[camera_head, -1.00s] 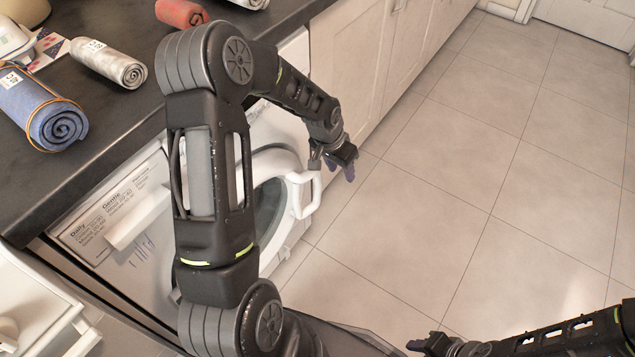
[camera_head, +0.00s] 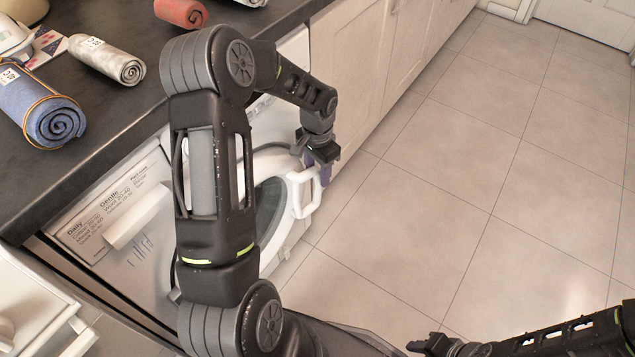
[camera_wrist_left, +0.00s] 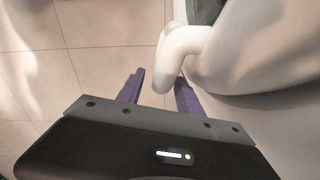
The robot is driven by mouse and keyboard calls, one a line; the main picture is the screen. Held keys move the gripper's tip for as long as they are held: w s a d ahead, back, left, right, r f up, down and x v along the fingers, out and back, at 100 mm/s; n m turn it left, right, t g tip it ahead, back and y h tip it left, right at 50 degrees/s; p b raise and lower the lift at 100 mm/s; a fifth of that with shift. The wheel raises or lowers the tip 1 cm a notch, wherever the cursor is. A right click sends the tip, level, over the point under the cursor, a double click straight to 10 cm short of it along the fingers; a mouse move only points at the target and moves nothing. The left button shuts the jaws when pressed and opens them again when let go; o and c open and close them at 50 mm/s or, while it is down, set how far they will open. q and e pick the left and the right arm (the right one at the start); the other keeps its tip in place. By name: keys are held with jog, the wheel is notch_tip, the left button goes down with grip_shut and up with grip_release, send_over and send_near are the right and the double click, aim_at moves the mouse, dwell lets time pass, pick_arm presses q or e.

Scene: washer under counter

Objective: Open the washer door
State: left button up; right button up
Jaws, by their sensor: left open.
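The white washer (camera_head: 140,262) stands under the dark counter, partly hidden behind my left arm. Its round door (camera_head: 272,215) has a white rim, dark glass and a white loop handle (camera_head: 311,203) on its right side. I cannot tell whether the door is fully closed. My left gripper (camera_head: 318,170) is at the upper end of the handle. In the left wrist view its two purple fingers (camera_wrist_left: 160,92) are apart, with the white handle (camera_wrist_left: 178,58) reaching between them; contact is not clear. My right gripper (camera_head: 425,343) is low at the bottom edge, away from the washer.
The counter (camera_head: 120,110) holds rolled towels: blue (camera_head: 45,112), grey (camera_head: 106,60) and red (camera_head: 181,12). White cabinets (camera_head: 360,60) continue beyond the washer. A white drawer-like unit (camera_head: 30,310) stands at lower left. The tiled floor (camera_head: 450,180) at right is clear.

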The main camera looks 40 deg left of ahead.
aim_at(317, 182)
pick_arm(q)
notch_tip(317, 182, down, 5)
jog(key=shift+r+b, duration=0.1)
jog(key=shift+b, duration=0.35)
jog(key=shift+c, duration=0.3)
grip_shut()
dwell(0.9)
